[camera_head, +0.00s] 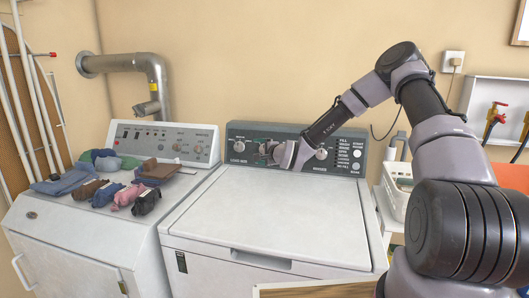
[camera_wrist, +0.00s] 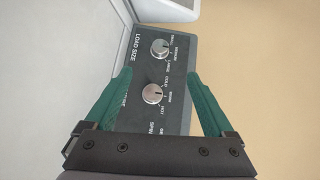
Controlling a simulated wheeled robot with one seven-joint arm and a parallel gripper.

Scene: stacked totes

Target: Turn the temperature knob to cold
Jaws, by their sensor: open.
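The temperature knob (camera_wrist: 152,93) is a round silver dial on the dark panel, labelled with warm, hot and cold marks in small print. In the wrist view it lies between the green fingers of my gripper (camera_wrist: 159,74), with a gap on each side. Its exact pointer setting is too small to read. In the head view my gripper (camera_head: 270,152) is at the washer's control panel (camera_head: 290,131), right of the load size knob (camera_head: 239,146), and covers the temperature knob. My gripper is open and holds nothing.
The load size knob also shows in the wrist view (camera_wrist: 160,48), just beyond the fingertips. Another knob (camera_head: 321,154) and several buttons lie right of my gripper. The white washer lid (camera_head: 270,215) is clear. Folded clothes (camera_head: 65,180) lie on the left machine.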

